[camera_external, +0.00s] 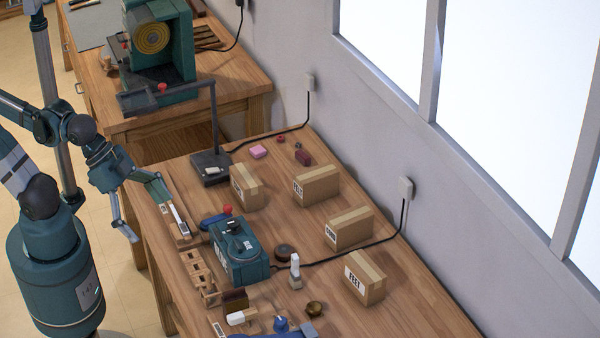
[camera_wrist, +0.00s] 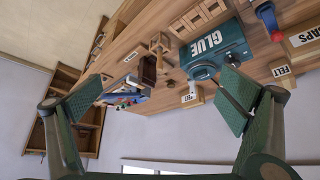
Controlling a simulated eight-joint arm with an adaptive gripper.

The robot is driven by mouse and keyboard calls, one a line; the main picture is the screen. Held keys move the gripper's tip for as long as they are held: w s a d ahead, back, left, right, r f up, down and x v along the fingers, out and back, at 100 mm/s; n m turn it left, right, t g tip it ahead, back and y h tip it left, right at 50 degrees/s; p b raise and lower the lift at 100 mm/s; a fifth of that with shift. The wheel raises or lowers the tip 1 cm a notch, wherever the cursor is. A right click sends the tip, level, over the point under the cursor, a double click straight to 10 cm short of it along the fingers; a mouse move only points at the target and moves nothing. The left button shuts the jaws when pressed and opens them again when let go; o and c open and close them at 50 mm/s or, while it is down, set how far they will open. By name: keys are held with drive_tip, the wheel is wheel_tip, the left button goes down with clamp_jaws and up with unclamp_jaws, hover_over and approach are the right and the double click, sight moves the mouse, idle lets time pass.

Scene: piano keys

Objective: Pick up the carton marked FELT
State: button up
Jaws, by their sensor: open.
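Several brown cardboard cartons with white labels stand on the wooden workbench. The label on the back middle carton (camera_external: 318,186) looks like FELT, but the small print is hard to read. The front right carton (camera_external: 366,277) has a similar label that looks more like FEET. In the wrist view a FELT label (camera_wrist: 281,71) shows at the right, beside my right finger, and a smaller label near the middle is hard to read. My gripper (camera_external: 148,213) is open and empty at the bench's left edge, well left of the cartons. Its spread fingers also show in the wrist view (camera_wrist: 160,95).
A teal GLUE machine (camera_external: 238,248) stands between my gripper and the cartons. A dark stand (camera_external: 212,165) rises behind it. Wooden racks, small tools and a black cable lie around. Another carton (camera_external: 350,229) sits mid-bench. The wall bounds the right side.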

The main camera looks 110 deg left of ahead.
drive_tip(key=shift+r, duration=0.1)
drive_tip(key=w+a+r+m+g+p, duration=0.25)
drive_tip(key=w+a+r, duration=0.25)
drive_tip(key=w+a, duration=0.6)
drive_tip(key=m+g+h+p, duration=0.1)
drive_tip(key=m+h+p, duration=0.1)
drive_tip(key=m+p, duration=0.25)
hover_over(314, 169)
drive_tip(key=d, duration=1.6)
wheel_tip(314, 169, down, 8)
drive_tip(key=n, duration=0.1)
drive_tip(key=a+f, duration=0.3)
drive_tip(key=a, duration=0.2)
drive_tip(key=a+f+m+p, duration=0.1)
drive_tip(key=a+f, duration=0.2)
drive_tip(key=a, duration=0.2)
drive_tip(key=s+a+f+m+p, duration=0.1)
drive_tip(key=a+f, duration=0.2)
drive_tip(key=a, duration=0.3)
drive_tip(key=shift+f+h, duration=0.25)
drive_tip(key=shift+h, duration=0.15)
drive_tip(key=shift+a+f, duration=0.35)
drive_tip(key=shift+a, duration=0.1)
